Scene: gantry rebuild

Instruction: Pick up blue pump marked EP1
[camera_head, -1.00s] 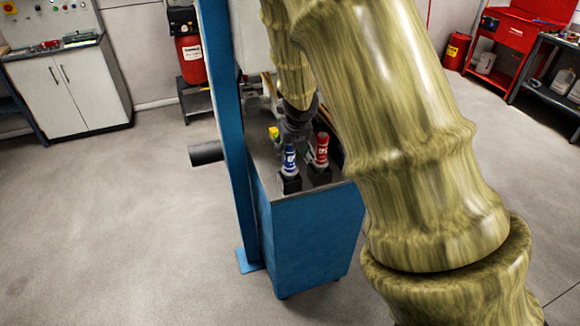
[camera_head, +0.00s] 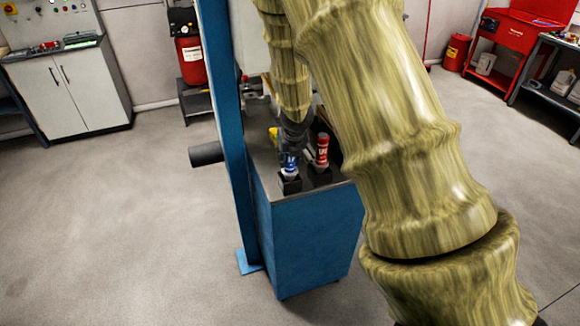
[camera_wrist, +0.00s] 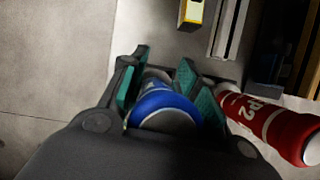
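The blue pump (camera_head: 289,167) stands upright in a black holder at the near end of the bench top. My gripper (camera_head: 294,135) is over it in the head view and hides its upper part. In the wrist view, the blue pump (camera_wrist: 165,108) lies between the two green-padded fingers of my gripper (camera_wrist: 165,62). The fingers are spread around it, and I see no clear grip on it. The mark on the blue pump is not fully readable here.
A red pump (camera_head: 322,152) stands in a holder just right of the blue one; in the wrist view the red pump (camera_wrist: 280,128) reads P2. A yellow object (camera_head: 276,132) is behind. A blue post (camera_head: 222,130) rises close on the left.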

